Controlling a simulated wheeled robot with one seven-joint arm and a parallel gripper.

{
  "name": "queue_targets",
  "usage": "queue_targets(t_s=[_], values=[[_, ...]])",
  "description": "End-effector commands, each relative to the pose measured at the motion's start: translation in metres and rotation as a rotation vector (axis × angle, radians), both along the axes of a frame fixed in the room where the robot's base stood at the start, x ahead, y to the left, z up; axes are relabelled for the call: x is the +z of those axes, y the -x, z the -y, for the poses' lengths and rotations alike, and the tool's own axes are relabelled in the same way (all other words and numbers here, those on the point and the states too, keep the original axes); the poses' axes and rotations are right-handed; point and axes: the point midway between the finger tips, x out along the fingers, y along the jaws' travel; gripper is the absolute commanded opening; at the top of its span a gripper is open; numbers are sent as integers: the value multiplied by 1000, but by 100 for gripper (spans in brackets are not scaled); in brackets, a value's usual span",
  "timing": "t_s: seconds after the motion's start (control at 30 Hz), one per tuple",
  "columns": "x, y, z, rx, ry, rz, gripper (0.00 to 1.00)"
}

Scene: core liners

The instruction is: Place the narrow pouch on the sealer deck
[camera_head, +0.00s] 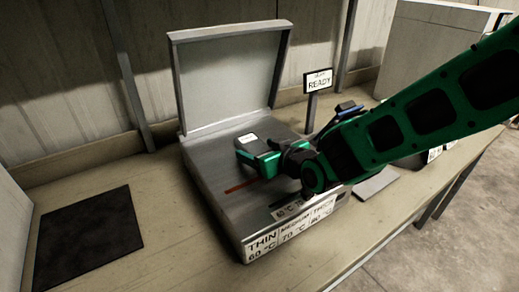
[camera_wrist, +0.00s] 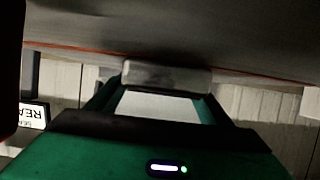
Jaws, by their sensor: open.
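The sealer (camera_head: 232,205) stands on the bench with its lid (camera_head: 232,75) raised and its grey deck open. My gripper (camera_head: 247,150) reaches in from the right and is low over the deck, pointing left. Its jaws are open. In the wrist view, a grey, rounded piece (camera_wrist: 168,76) spans the space between the fingertips, close to the deck surface. I cannot tell whether this is the narrow pouch or part of the gripper. No pouch can be told for certain in the head view; my arm hides part of the deck.
A red line (camera_head: 241,186) marks the deck. Temperature labels (camera_head: 290,232) run along the sealer's front edge. A READY sign (camera_head: 319,83) stands behind it. A dark mat (camera_head: 90,237) lies at left. A flat grey piece (camera_head: 376,187) lies at right. Bare bench separates mat and sealer.

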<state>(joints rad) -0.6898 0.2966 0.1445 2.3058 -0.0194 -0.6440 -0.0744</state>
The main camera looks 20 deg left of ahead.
Motion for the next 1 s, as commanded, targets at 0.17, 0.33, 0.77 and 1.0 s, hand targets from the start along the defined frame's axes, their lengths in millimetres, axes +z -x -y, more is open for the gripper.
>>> queue_targets(t_s=[0.17, 0.33, 0.77, 1.0], values=[[3, 2, 3, -1, 0, 0, 73], [11, 15, 19, -1, -1, 1, 73], [39, 57, 70, -2, -2, 1, 73], [46, 70, 84, -2, -1, 1, 73]])
